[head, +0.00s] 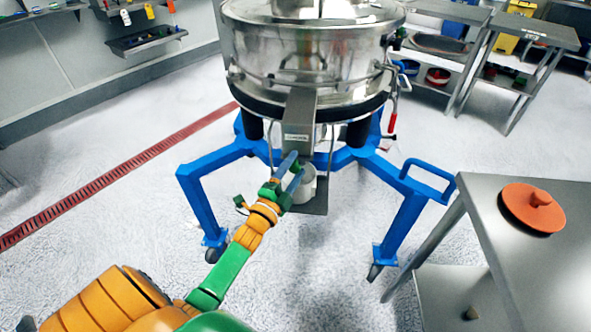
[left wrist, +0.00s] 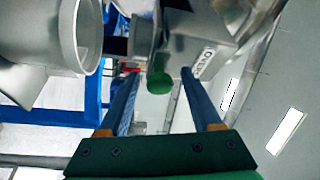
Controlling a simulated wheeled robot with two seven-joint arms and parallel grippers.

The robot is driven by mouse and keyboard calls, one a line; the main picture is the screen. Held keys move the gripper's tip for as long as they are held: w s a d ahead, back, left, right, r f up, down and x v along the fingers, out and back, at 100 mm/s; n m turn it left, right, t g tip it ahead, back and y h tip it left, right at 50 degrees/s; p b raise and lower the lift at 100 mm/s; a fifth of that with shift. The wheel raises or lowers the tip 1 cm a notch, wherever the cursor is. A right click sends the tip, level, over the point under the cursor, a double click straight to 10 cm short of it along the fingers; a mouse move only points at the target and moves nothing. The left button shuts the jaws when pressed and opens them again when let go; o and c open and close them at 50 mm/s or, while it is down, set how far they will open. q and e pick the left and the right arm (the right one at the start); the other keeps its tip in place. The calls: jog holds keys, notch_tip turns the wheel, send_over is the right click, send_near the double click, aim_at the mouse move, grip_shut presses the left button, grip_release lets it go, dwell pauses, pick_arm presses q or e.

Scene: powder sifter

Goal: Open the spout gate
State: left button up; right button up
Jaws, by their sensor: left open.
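The steel sifter (head: 300,50) stands on a blue wheeled frame. Its sloped metal spout (head: 300,108) comes down at the front, with a pale round pipe (head: 308,187) below it. In the left wrist view the spout (left wrist: 215,35) is at upper right and the pipe mouth (left wrist: 88,38) at upper left. A green knob (left wrist: 159,83), apparently on the gate, shows between the blue fingers. My left gripper (head: 291,163) is open just in front of the spout, with fingers either side of the knob in that view. Contact cannot be told. My right gripper is out of view.
The blue frame (head: 205,205) has legs spreading to both sides. A steel table (head: 540,270) with an orange-red lid (head: 532,208) stands at right. Shelves and benches line the back. The floor (head: 110,235) at left is clear around a red drain strip.

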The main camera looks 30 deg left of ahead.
pick_arm(q)
grip_shut()
dwell(1.4)
